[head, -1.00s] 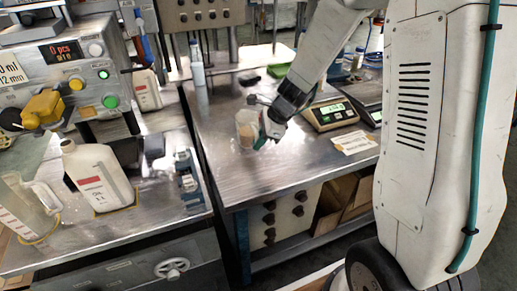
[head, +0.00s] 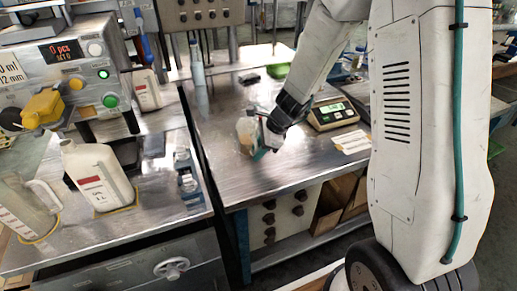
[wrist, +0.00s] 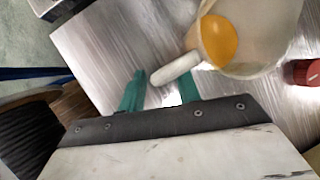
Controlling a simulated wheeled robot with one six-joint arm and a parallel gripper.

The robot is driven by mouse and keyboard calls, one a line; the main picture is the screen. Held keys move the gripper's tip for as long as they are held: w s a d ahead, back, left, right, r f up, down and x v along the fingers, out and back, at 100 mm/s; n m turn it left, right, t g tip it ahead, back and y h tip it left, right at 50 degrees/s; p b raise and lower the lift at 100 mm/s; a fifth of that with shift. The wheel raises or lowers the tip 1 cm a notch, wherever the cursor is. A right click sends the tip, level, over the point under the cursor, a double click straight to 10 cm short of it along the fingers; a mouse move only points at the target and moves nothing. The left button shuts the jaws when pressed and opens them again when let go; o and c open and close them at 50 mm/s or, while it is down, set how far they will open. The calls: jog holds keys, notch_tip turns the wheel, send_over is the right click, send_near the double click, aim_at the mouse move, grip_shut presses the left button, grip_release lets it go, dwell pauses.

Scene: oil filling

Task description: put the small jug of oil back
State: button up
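The small jug of oil (head: 246,133) is a translucent jug on the middle metal table. In the wrist view the small jug (wrist: 272,58) shows at the top right, with yellow oil inside and its pale handle pointing toward my gripper. My gripper (head: 266,146) is low over the table, just right of the jug. In the wrist view, the teal fingers of my gripper (wrist: 160,92) are spread apart, with the end of the handle in the gap between their tips. I cannot tell whether either finger touches the handle.
A scale (head: 333,115) and a paper sheet (head: 352,142) are right of my gripper. A red cap (wrist: 300,72) is close to the jug. A white oil bottle (head: 98,180) and a clear measuring jug (head: 27,208) stand on the left bench. The table's front is clear.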

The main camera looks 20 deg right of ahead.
jog(key=v, duration=1.1)
jog(key=s+a+r+n, duration=0.3)
jog(key=s+r+n, duration=0.2)
jog(key=s+r, duration=0.15)
jog(key=s+r+n+h, duration=0.2)
jog(key=s+r+n, duration=0.1)
jog(key=s+n, duration=0.5)
jog(key=s+r+n+g+h, duration=0.1)
jog(key=s+r+n, duration=0.3)
jog(key=s+n, duration=0.4)
jog(key=s+d+h, duration=0.1)
jog(key=s, duration=0.4)
jog(key=shift+s+g+h, duration=0.2)
jog(key=shift+g+h, duration=0.1)
jog(key=shift+h, duration=0.1)
